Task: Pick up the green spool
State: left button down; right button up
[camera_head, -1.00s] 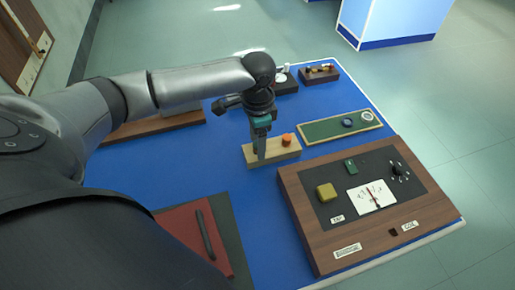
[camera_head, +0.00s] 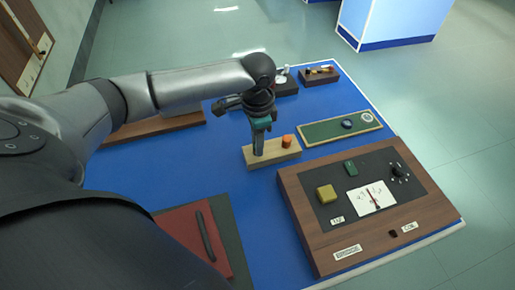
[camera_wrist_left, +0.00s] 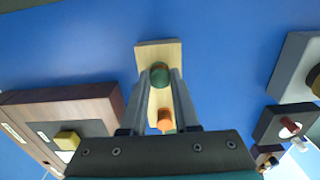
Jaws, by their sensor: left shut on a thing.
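The green spool (camera_wrist_left: 159,76) shows in the left wrist view between the fingertips of my left gripper (camera_wrist_left: 161,72), which is shut on it. It is over the far part of a pale wooden block (camera_wrist_left: 145,53). In the head view my left gripper (camera_head: 258,151) points down at the left part of that block (camera_head: 281,156), and its fingers hide the spool. I cannot tell whether the spool is clear of the block. My right gripper is not in view.
An orange spool (camera_head: 287,141) stands on the block close to the gripper. A wooden bridge box (camera_head: 316,240) with a dial sits at front right. A green board (camera_head: 333,131) lies behind it. A red mat (camera_head: 187,231) is at front left.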

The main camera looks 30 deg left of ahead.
pick_arm(q)
notch_tip(320, 180, up, 23)
jog(key=p, duration=1)
jog(key=shift+p, duration=0.4)
